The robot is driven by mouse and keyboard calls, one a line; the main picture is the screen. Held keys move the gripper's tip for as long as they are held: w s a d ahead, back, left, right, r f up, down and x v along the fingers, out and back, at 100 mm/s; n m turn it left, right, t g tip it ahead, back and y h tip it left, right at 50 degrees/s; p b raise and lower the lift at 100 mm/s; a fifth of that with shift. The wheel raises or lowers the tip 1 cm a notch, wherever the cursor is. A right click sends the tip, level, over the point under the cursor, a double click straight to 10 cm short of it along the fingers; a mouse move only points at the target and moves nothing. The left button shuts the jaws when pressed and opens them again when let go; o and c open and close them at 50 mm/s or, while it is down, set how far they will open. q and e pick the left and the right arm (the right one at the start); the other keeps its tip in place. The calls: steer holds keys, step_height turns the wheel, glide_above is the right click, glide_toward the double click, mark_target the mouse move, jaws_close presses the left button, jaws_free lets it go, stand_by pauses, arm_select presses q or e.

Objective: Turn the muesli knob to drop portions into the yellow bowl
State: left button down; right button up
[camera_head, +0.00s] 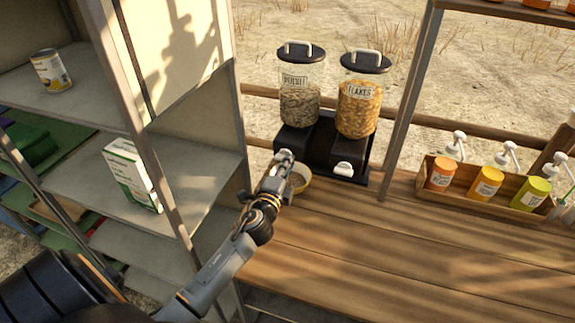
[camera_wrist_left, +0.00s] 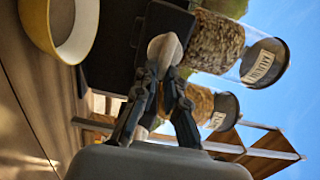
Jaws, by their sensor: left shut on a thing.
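The muesli dispenser (camera_head: 299,104) stands at the back of the wooden counter, a clear canister with a black lid and grey-brown flakes. Its white knob (camera_wrist_left: 165,47) is between the fingertips of my left gripper (camera_head: 284,159), which is shut on it. The muesli canister also shows in the left wrist view (camera_wrist_left: 218,42). The yellow bowl (camera_head: 303,180) sits on the counter below the muesli spout, partly hidden by my gripper. In the left wrist view the bowl (camera_wrist_left: 45,28) has a white inside; the part in view looks empty. My right gripper is not in view.
A flakes dispenser (camera_head: 357,108) with its own white knob (camera_head: 343,169) stands just to the right. A wooden box (camera_head: 473,199) of pump bottles is further right. A grey shelf (camera_head: 205,160) stands close on the left. The front counter (camera_head: 390,265) is clear.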

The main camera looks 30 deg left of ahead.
arm_select(q)
steer(key=c, duration=1.4)
jaws_free()
steer(key=shift+s, duration=0.1)
steer(key=v, duration=1.2)
